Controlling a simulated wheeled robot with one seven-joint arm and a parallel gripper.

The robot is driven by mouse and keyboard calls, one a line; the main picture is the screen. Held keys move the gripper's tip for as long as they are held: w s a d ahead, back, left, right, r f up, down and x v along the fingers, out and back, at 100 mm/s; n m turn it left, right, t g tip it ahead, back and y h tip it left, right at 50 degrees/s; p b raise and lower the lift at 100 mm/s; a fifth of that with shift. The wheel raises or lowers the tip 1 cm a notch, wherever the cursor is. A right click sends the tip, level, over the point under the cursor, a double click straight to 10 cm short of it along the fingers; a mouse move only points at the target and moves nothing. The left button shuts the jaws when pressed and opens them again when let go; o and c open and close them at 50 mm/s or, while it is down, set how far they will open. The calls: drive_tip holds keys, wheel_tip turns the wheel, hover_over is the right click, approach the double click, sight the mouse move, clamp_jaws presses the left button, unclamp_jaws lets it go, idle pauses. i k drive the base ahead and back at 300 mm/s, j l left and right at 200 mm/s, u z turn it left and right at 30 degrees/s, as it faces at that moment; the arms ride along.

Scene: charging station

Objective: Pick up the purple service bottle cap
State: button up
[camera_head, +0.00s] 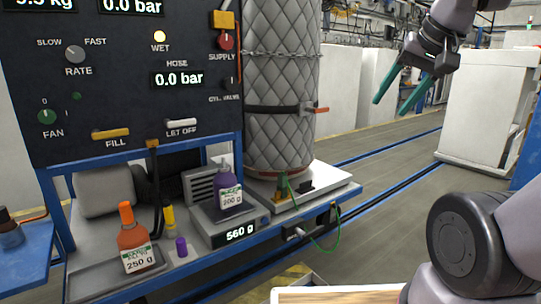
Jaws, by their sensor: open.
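A small purple cap (181,247) stands on the grey bench top, between the orange bottle and the scale. A purple bottle (229,193) with a "200 g" label stands on the scale (236,234), whose display reads 560 g. The purple cap is apart from that bottle. My gripper (394,101) is at the upper right, raised in the air, with its two teal fingers apart and nothing between them. It is far to the right of the cap and well above it.
An orange bottle (131,239) labelled 250 g stands on a dark tray left of the cap. A yellow tube (168,217) stands just behind the cap. A control panel (120,75) and a quilted cylinder (281,95) rise behind the bench.

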sight(181, 250)
drive_tip(key=k+u, duration=0.1)
drive_tip(key=u, duration=1.1)
drive_tip(key=i+u, duration=0.4)
drive_tip(key=u, duration=0.15)
